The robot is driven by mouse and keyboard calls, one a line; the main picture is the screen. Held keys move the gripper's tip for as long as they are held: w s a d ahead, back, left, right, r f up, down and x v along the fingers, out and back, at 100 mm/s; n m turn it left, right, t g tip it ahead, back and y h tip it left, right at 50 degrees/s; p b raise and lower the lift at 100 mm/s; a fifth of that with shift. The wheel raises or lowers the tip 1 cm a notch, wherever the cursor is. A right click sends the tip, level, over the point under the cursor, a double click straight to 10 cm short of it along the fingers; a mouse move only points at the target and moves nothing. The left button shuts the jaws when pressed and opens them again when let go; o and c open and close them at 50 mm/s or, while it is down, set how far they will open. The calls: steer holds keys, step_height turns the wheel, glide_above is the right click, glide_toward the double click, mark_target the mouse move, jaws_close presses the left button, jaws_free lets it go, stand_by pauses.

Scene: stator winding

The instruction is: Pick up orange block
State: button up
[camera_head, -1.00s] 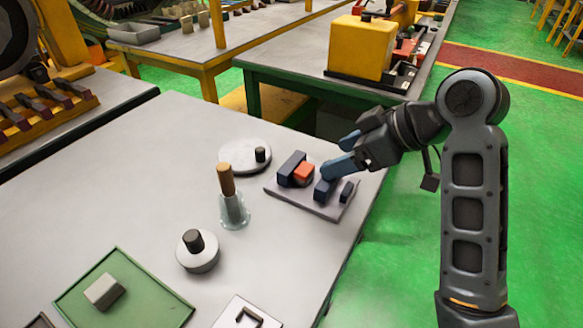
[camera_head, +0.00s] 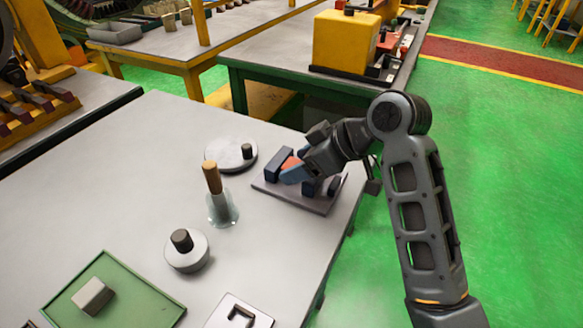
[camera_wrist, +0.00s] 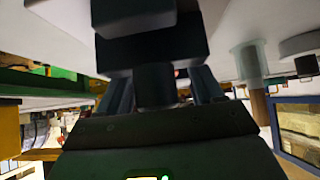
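The orange block (camera_head: 290,163) sits on a grey plate (camera_head: 310,205) near the table's right edge, beside a dark blue upright block (camera_head: 279,163). It is partly hidden behind my gripper (camera_head: 292,175), whose blue fingers reach in over the plate from the right. In the wrist view my two fingers (camera_wrist: 160,90) stand apart, with a dark rounded part between them. Dark block shapes (camera_wrist: 150,48) fill the view just beyond. The orange block is not clearly visible there, and I cannot tell whether the fingers touch it.
A glass with a brown cylinder (camera_head: 212,178) stands left of the plate. A round white disc with a dark peg (camera_head: 230,156) lies behind it, and another (camera_head: 187,252) nearer. A green tray (camera_head: 120,290) lies at front left. The table's middle left is clear.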

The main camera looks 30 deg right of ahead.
steer(key=c, duration=1)
steer(key=shift+o, duration=0.2)
